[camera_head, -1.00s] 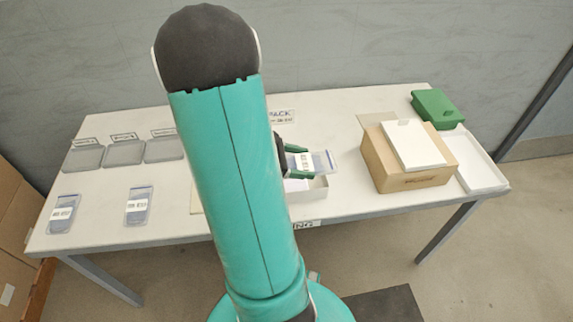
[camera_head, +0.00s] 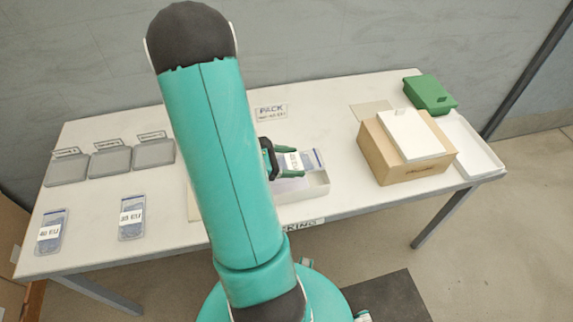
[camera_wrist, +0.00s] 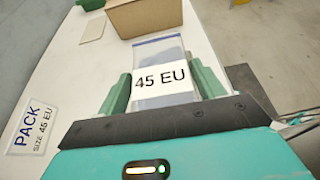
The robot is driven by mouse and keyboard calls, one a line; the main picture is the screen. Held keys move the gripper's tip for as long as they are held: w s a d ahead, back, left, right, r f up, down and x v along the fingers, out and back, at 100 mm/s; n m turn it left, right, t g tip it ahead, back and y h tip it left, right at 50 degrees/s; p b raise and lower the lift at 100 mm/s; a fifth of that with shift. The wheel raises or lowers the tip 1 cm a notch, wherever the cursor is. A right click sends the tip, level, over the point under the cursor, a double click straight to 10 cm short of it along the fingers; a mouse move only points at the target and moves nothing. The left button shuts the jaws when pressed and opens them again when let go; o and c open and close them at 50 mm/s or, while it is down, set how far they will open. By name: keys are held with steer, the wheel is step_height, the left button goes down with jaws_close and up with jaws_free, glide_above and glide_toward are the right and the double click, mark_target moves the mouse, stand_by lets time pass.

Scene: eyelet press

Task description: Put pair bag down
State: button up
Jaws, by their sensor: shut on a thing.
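A clear zip bag with a white "45 EU" label (camera_head: 313,160) is between the green fingers of my gripper (camera_head: 288,162). The wrist view also shows the bag (camera_wrist: 158,52), its label facing up and a green finger on each side. My gripper is shut on it. In the head view the bag overlaps the back part of a shallow white open box (camera_head: 312,188) on the table; I cannot tell whether it touches the box. A "PACK SIZE 45 EU" sign (camera_wrist: 32,129) lies left of my gripper in the wrist view. My arm hides part of the table.
Two other labelled bags (camera_head: 50,232) (camera_head: 131,217) lie at the table's left front, with several grey trays (camera_head: 110,160) behind them. A cardboard box (camera_head: 388,165) carrying a white box (camera_head: 411,135), a green box (camera_head: 431,95) and a white tray (camera_head: 490,163) stand at right.

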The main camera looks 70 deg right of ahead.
mark_target(290, 168)
steer(key=shift+s+d+f, duration=0.1)
steer(key=shift+s+f, duration=0.1)
steer(key=shift+f, duration=1)
steer(key=shift+w+f, duration=0.3)
steer(key=shift+f, duration=0.1)
steer(key=shift+s, duration=0.2)
steer(key=shift+w+f, duration=0.1)
steer(key=shift+w, duration=0.05)
steer(key=shift+f, duration=0.2)
steer(key=shift+f, duration=0.3)
steer(key=o, duration=1.1)
steer(key=shift+o, duration=0.2)
steer(key=shift+r, duration=0.1)
